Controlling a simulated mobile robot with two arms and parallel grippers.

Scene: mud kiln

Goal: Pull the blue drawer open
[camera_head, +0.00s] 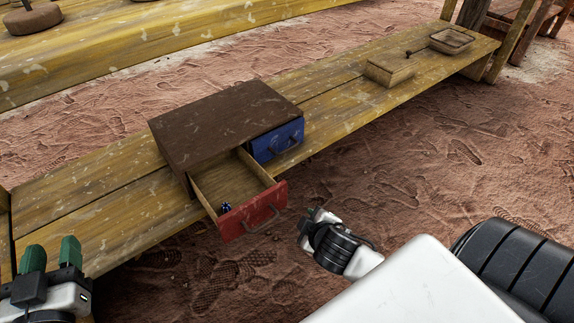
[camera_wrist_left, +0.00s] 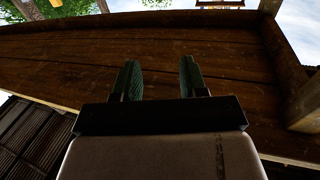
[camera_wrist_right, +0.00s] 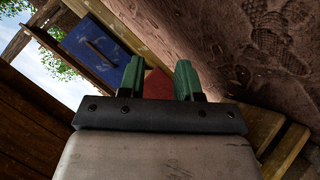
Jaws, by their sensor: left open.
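The blue drawer (camera_head: 270,148) looks shut in the right side of a brown cabinet (camera_head: 222,120), with a dark handle on its front. It also shows at the upper left of the right wrist view (camera_wrist_right: 88,42). My right gripper (camera_head: 309,216) is low in front of the cabinet, right of the red drawer. Its fingers are apart and empty, with a red surface beyond them in the right wrist view; its fingertips are hard to make out in the head view. My left gripper (camera_head: 52,250) is open and empty at the lower left, away from the cabinet.
The red drawer (camera_head: 247,212) beside the blue one is pulled out, with a small dark blue object (camera_head: 225,207) inside. The cabinet stands on a yellow wooden bench (camera_head: 120,215). A wooden box (camera_head: 390,70) and tray (camera_head: 451,41) are farther right. Sandy ground lies in front.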

